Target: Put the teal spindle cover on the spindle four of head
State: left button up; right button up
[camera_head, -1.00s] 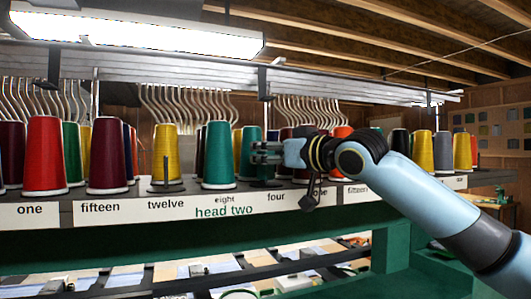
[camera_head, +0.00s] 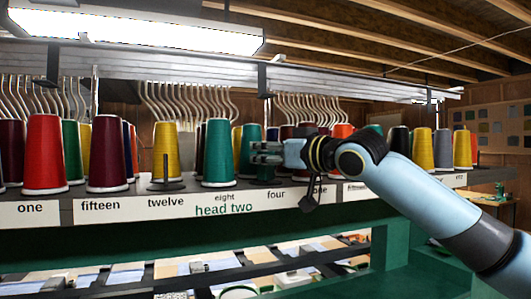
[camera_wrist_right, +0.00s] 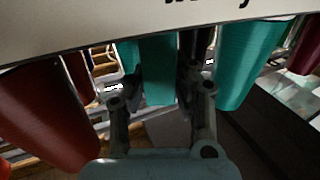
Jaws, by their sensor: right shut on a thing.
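My right gripper (camera_head: 262,153) reaches in from the right at the rack and is shut on a teal cone-shaped spindle cover (camera_head: 250,148). In the right wrist view the teal cover (camera_wrist_right: 158,72) shows between the two fingers (camera_wrist_right: 158,88). The spindle at "four" is not clearly visible. My left gripper is out of view.
A red cone (camera_head: 45,150), a maroon cone (camera_head: 108,150) and a yellow cone (camera_head: 166,148) stand to the left. Another red cone (camera_wrist_right: 40,110) is close to the fingers in the wrist view. A low metal rail (camera_head: 180,63) and hooks hang above the rack.

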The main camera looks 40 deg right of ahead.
jog(key=o, duration=0.9)
jog(key=shift+r, duration=0.15)
notch_tip(320, 180, up, 10)
jog(key=shift+f, duration=0.1)
jog(key=shift+f, duration=0.1)
